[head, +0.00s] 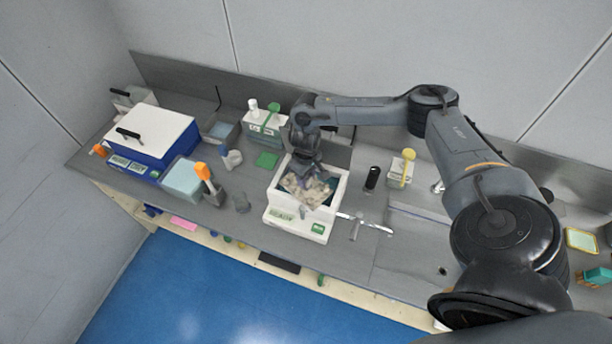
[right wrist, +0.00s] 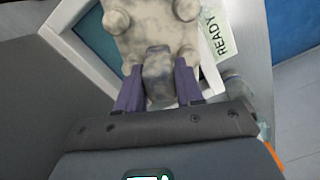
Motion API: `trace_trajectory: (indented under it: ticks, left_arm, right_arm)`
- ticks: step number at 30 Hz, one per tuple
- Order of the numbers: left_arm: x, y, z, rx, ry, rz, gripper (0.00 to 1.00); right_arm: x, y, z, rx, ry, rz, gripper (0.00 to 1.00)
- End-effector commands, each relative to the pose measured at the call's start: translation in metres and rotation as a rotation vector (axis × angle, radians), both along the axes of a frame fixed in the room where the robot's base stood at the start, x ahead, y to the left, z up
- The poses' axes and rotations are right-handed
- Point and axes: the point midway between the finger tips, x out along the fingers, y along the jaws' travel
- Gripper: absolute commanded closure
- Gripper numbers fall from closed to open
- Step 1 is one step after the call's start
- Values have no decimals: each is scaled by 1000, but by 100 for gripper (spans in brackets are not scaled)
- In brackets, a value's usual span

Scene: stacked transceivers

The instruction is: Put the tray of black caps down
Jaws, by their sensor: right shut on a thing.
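My right gripper (head: 306,170) reaches down into a white open-topped box (head: 318,226) with a green READY label. In the right wrist view its two purple-grey fingers (right wrist: 158,82) are shut on the narrow tab of a mottled beige-grey tray (right wrist: 153,38) with rounded knobs along its edges. The tray (head: 308,192) lies inside the box walls in the head view. I cannot tell whether it touches the bottom. No black caps can be made out; the knobs look the same mottled beige. My left gripper is not in view.
A blue-and-white lidded machine (head: 150,135) stands at the left. A bottle rack (head: 266,122) and a green pad (head: 267,159) are behind left of the box. A black cylinder (head: 372,178) and metal rods (head: 362,224) are close to its right.

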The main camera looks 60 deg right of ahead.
Motion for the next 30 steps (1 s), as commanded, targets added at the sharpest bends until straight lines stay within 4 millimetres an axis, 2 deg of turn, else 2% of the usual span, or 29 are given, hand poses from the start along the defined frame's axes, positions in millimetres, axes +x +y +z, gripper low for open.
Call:
trace_trajectory:
  ticks: [2,3,8,16,20,26,30]
  left_arm:
    - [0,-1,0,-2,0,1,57]
    - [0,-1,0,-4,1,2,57]
    - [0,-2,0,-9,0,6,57]
    - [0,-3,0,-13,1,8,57]
    - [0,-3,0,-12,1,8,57]
    - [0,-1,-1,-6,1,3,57]
    - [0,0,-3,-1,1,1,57]
  right_arm:
    - [0,0,-2,1,-1,-1,100]
    - [0,0,-3,0,-1,0,61]
    - [0,0,-2,0,0,0,38]
    - [0,0,-1,0,-1,0,38]
    - [0,0,7,0,-1,1,38]
    - [1,0,37,0,-4,1,38]
    - [1,0,64,0,-4,1,38]
